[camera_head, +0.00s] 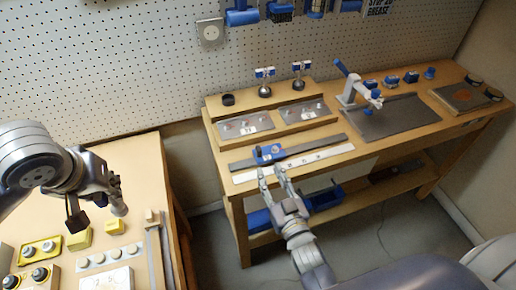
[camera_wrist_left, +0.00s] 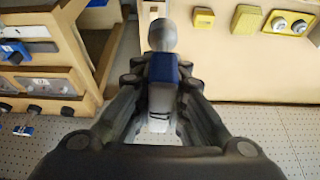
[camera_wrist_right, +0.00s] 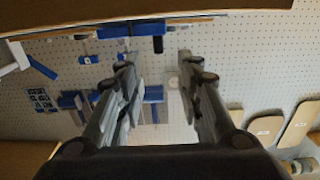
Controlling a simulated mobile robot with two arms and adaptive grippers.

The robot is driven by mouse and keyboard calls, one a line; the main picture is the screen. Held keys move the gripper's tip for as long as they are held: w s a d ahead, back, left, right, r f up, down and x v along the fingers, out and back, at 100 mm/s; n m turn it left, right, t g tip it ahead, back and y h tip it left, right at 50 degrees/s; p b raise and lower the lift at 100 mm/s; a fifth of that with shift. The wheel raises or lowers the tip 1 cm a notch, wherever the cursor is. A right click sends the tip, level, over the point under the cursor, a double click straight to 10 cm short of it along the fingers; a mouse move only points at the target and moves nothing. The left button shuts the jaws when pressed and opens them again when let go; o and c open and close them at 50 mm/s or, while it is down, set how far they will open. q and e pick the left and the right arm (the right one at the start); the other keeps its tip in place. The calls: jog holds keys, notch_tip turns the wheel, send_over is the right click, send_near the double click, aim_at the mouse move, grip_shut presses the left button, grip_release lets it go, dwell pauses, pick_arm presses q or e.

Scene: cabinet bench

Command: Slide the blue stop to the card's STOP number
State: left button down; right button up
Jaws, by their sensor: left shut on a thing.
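The blue stop (camera_head: 268,153) sits on a dark rail (camera_head: 318,145) along the front of the right bench. A white number strip (camera_head: 310,158) lies along the rail's near side; its figures are too small to read. My right gripper (camera_head: 271,172) is just in front of the stop with its fingers apart, apparently empty. Its spread fingers show in the right wrist view (camera_wrist_right: 157,70). My left gripper (camera_head: 98,198) is above the left bench, shut on a blue-and-white piece with a grey round end (camera_wrist_left: 163,85). A white card (camera_head: 105,279) lies on the left bench; its writing is unreadable.
Two grey plates (camera_head: 246,124) lie behind the rail. A dark mat (camera_head: 398,118) with a white-and-blue lever device (camera_head: 354,90) is to their right. Yellow blocks (camera_head: 78,239) and a row of round knobs (camera_head: 110,255) are on the left bench. A gap separates the benches.

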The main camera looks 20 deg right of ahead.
aim_at(261, 152)
jog(key=w+p, duration=0.1)
jog(key=w, duration=1)
jog(key=shift+w+a, duration=0.1)
grip_shut()
